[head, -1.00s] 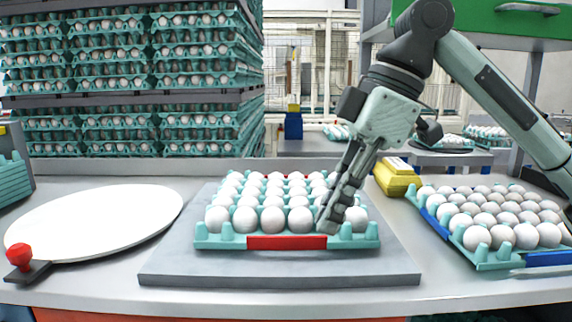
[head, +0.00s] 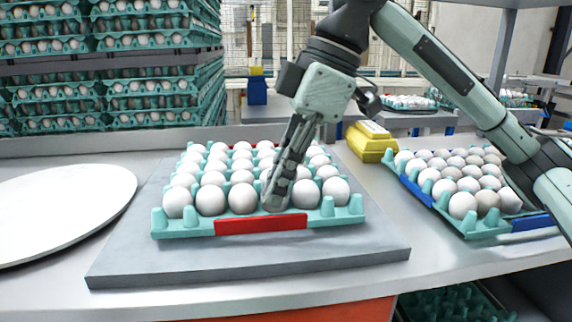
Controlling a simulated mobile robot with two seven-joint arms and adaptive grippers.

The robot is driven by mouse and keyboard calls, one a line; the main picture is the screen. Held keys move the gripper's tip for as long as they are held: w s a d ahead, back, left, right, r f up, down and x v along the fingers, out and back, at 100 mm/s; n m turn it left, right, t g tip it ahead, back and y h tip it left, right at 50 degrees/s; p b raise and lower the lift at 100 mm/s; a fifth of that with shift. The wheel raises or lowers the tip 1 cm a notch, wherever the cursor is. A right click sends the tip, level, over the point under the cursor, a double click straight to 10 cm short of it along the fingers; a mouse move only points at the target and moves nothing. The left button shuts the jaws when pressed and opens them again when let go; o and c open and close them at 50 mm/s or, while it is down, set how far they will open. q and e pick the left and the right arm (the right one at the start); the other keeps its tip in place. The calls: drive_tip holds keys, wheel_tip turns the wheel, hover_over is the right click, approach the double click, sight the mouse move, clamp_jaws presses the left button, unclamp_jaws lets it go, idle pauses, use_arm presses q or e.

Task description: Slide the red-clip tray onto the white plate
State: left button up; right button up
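The red-clip tray (head: 182,229) is teal, full of white eggs, with a red clip (head: 260,224) on its front edge. It sits on a grey board (head: 240,263) in the head view's middle. The white plate (head: 60,210) lies flat to the left, cut off by the picture edge, with a gap between it and the board. My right gripper (head: 275,205) points down at the tray's front row, its tips just behind the clip and hiding an egg. Its fingers look close together; whether they touch the tray I cannot tell. My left gripper is out of view.
A blue-clip egg tray (head: 418,192) stands on the counter at the right. A yellow box (head: 370,141) is behind the board. Tall stacks of egg trays (head: 105,75) fill the back left. The counter between plate and board is clear.

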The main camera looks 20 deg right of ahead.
sight(262, 217)
drive_tip(key=x, duration=0.3)
drive_tip(key=shift+a+f, duration=0.15)
drive_tip(key=shift+f, duration=0.15)
drive_tip(key=shift+w+a+f, duration=0.1)
drive_tip(key=shift+a+f, duration=0.05)
drive_tip(key=shift+f, duration=0.2)
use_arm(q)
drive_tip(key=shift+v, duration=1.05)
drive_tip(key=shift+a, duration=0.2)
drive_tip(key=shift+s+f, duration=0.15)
use_arm(e)
clamp_jaws()
